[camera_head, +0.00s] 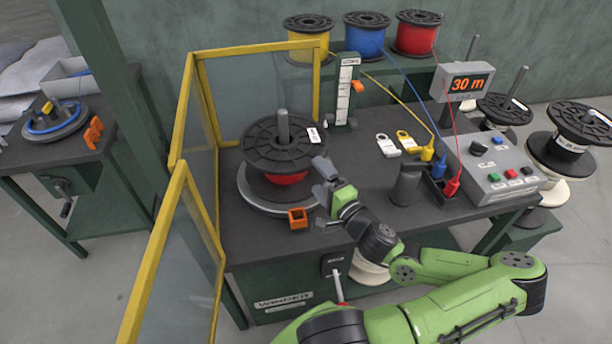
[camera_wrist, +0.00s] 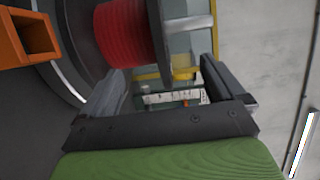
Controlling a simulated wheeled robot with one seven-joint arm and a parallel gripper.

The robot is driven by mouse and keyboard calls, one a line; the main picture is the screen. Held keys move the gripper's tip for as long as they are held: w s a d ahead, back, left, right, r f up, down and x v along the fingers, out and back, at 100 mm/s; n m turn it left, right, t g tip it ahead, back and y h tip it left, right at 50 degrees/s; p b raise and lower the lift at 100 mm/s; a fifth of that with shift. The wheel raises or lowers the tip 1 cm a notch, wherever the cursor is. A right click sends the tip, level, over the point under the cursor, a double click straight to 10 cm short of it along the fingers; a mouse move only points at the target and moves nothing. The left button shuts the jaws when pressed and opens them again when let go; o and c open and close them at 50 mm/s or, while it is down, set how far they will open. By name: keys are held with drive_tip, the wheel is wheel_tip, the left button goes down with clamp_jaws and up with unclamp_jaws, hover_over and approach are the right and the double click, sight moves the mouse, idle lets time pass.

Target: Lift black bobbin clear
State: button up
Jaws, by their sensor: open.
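The black bobbin (camera_head: 285,145) stands upright on a round grey turntable (camera_head: 250,200) at the left of the bench, with red wire between its black flanges and a grey spindle (camera_head: 282,125) rising through its centre. In the wrist view, its red winding (camera_wrist: 130,35) and flanges fill the upper middle, sideways. My gripper (camera_head: 323,194) is open and empty at the bobbin's right side. In the wrist view, its two fingers (camera_wrist: 160,82) are spread, the left one near a flange; I cannot tell whether it touches. The bobbin's far side is hidden.
An orange block (camera_head: 298,217) sits at the turntable's front edge. A yellow-framed clear guard (camera_head: 180,200) stands left and behind. A white scale post (camera_head: 344,90) is behind right. A dark cylinder (camera_head: 405,185) and a control box (camera_head: 495,168) stand right.

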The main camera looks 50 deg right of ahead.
sight(308, 168)
drive_tip(key=b+x, duration=0.1)
drive_tip(key=x, duration=0.1)
drive_tip(key=b+x, duration=0.1)
drive_tip(key=x, duration=0.1)
drive_tip(key=b+x, duration=0.1)
drive_tip(key=shift+w+a+r, duration=0.2)
drive_tip(key=shift+w+r, duration=0.05)
drive_tip(key=shift+w, duration=0.25)
drive_tip(key=shift+w+d, duration=0.1)
drive_tip(key=shift+w, duration=0.15)
drive_tip(key=shift+f, duration=0.1)
clamp_jaws()
idle(1.1)
